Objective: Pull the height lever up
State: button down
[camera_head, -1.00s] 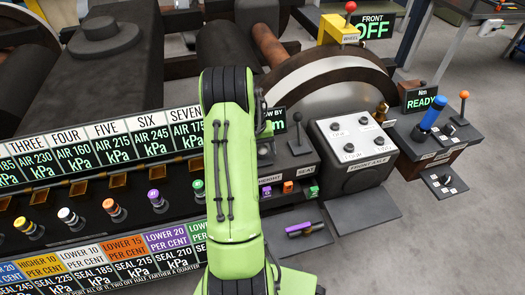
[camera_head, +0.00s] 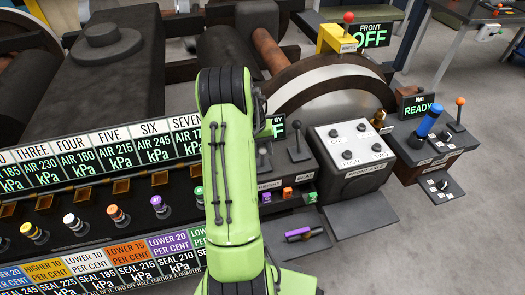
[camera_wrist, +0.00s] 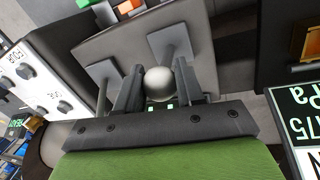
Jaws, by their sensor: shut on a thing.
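My gripper (camera_wrist: 160,82) shows in the wrist view, its two dark fingers closed on either side of a pale grey ball knob (camera_wrist: 158,85). In the camera_head view the height lever (camera_head: 263,157) is mostly behind my green arm, beside the HEIGHT label (camera_head: 269,185), and my gripper is hidden there. I cannot tell the lever's tilt.
The seat lever (camera_head: 297,143) stands close to the right; it also shows left of my fingers in the wrist view (camera_wrist: 102,82). The FRONT AXLE panel (camera_head: 351,148) is farther right. A row of coloured knobs (camera_head: 116,214) lies left of my arm.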

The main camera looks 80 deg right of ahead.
jog(key=shift+d+r, duration=0.1)
jog(key=shift+r, duration=0.1)
jog(key=c, duration=0.7)
grip_release()
jog(key=shift+c, duration=0.2)
notch_tip(320, 180, up, 15)
jog(key=w+a+p, duration=0.1)
jog(key=w+p, duration=0.1)
jog(key=p, duration=0.2)
jog(key=shift+w+r, duration=0.2)
jog(key=shift+w, duration=0.2)
jog(key=shift+a, duration=0.1)
